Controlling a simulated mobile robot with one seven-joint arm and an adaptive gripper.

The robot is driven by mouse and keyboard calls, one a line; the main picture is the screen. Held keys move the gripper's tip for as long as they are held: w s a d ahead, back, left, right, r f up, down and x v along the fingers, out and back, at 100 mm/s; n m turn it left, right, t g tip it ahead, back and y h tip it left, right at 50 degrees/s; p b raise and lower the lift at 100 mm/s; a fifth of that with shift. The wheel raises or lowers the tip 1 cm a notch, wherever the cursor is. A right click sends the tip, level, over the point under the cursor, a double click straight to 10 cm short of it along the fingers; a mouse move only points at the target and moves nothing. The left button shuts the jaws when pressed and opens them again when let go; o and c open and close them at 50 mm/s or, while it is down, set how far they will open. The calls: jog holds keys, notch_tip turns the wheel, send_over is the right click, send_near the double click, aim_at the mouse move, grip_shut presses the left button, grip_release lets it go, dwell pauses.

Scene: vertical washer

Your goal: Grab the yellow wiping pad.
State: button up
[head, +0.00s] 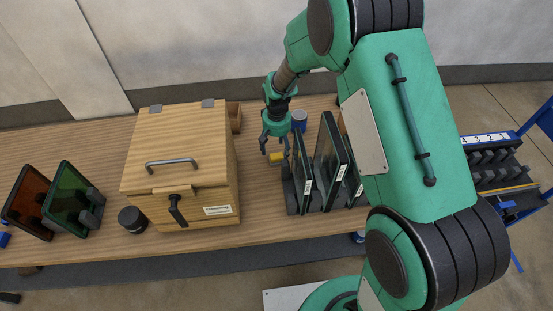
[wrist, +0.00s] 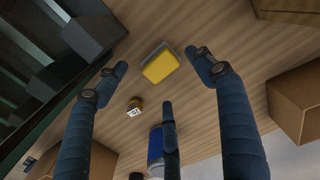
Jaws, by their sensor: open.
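The yellow wiping pad (wrist: 160,64) lies on the wooden table in the wrist view, with a grey layer showing along its edge.
The rack with upright dark panels (head: 329,160) stands close right of the pad. A wooden box with a handle (head: 180,160) is to the left. A blue cylinder (wrist: 155,145) and a small labelled brown item (wrist: 134,106) stand near the pad. A small brown box (head: 234,117) is behind.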

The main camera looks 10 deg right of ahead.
aim_at(277, 156)
jog(key=shift+f, duration=0.1)
jog(key=shift+f+b, duration=0.7)
jog(key=shift+f, duration=1.8)
jog(key=c, duration=1.1)
